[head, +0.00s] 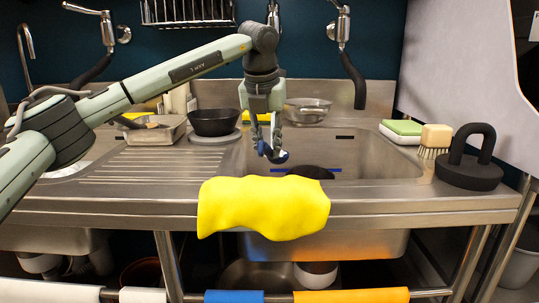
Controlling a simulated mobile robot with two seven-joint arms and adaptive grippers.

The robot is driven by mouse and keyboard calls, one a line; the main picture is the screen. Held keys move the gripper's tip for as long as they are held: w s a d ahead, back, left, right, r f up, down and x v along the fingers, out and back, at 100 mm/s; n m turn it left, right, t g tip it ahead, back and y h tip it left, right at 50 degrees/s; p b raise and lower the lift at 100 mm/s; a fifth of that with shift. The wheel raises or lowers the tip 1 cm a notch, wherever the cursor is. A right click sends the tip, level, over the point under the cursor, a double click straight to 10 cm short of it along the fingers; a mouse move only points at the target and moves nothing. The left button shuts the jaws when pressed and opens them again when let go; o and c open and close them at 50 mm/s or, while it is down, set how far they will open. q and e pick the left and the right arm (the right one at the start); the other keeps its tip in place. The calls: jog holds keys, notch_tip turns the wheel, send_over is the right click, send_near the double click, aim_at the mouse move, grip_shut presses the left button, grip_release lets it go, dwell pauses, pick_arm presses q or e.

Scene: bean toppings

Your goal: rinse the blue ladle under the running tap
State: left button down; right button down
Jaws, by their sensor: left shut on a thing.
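My left gripper (268,138) points down over the sink basin (375,163) and is shut on the blue ladle (278,157). Only a small dark blue part of the ladle shows, at the fingertips; the gripper hides the rest. A metal tap (342,27) with a black hose or handle is on the wall to the right of the gripper. Another metal fitting (273,14) shows behind my arm. I cannot make out running water or whether any touches the ladle. My right gripper is not in view.
A yellow cloth (262,208) hangs over the sink's front edge. A dark round thing (312,172) lies in the basin. A black bowl (215,122) and metal tray (152,131) stand left; a brush (436,138) and black handled weight (470,172) stand right.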

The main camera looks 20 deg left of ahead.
aim_at(265, 147)
pick_arm(q)
jog(key=shift+s+f+b, duration=0.1)
jog(key=shift+s+b, duration=0.3)
jog(key=s, duration=0.1)
jog(key=s+b, duration=0.2)
jog(key=s, duration=0.1)
jog(key=shift+d, duration=0.35)
jog(key=s+b, duration=0.2)
jog(key=s, duration=0.1)
jog(key=s+b, duration=0.1)
jog(key=s, duration=0.1)
jog(key=shift+s+d, duration=0.1)
jog(key=shift+d, duration=0.3)
jog(key=shift+s, duration=0.1)
jog(key=shift+s+d+r+p, duration=0.1)
jog(key=shift+s+r+p, duration=0.2)
jog(key=shift+s+r, duration=0.5)
jog(key=shift+s+d+r+p, duration=0.1)
jog(key=shift+s+r+p, duration=0.3)
jog(key=shift+r, duration=0.55)
jog(key=shift+s+d+r+p, duration=0.1)
jog(key=shift+s+r+p, duration=0.1)
jog(key=shift+s+r, duration=0.6)
jog(key=shift+w, duration=0.1)
jog(key=shift+r, duration=0.15)
